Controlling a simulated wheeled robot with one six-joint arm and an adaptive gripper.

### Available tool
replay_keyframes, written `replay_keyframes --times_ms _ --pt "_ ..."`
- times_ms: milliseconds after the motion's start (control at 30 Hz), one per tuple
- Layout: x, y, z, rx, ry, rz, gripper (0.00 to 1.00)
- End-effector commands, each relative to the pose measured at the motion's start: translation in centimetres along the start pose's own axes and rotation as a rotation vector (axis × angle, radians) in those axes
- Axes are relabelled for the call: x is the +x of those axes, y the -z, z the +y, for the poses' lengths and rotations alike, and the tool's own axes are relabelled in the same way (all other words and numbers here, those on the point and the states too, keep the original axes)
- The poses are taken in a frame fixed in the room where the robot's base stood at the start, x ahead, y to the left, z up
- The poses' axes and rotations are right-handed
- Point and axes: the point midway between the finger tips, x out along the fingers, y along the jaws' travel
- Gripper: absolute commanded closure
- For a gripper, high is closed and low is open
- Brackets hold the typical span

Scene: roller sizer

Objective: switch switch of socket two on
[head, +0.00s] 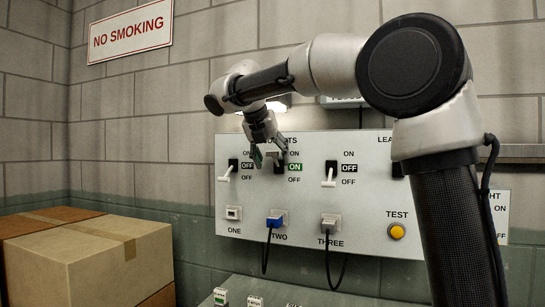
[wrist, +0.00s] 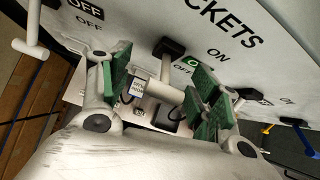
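The control panel (head: 305,215) carries a row of lever switches above sockets one, two and three. The switch of socket two (head: 279,167) is partly hidden by my gripper (head: 266,161); its indicator (head: 294,167) shows green ON, and its lever seems raised. In the wrist view the white T-shaped lever (wrist: 168,87) of this switch lies between my gripper's green finger pads (wrist: 160,87). The pads stand apart; I cannot tell whether either touches the lever. Socket two (head: 276,220) holds a blue plug.
The switches of sockets one (head: 228,172) and three (head: 329,175) have levers down and black OFF indicators. A yellow TEST button (head: 397,231) is at the lower right of the panel. Cardboard boxes (head: 88,262) stand at the left. A NO SMOKING sign (head: 130,32) hangs above.

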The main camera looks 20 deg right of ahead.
Motion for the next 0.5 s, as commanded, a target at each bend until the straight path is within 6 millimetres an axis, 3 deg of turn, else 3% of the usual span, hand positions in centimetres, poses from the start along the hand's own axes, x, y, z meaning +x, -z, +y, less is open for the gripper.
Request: replay_keyframes --times_ms 333,500 --pt "-0.4 -0.1 -0.2 0.002 0.002 -0.001 0.35" --pt "-3.1 -0.1 -0.1 0.001 -0.001 -0.002 0.35"
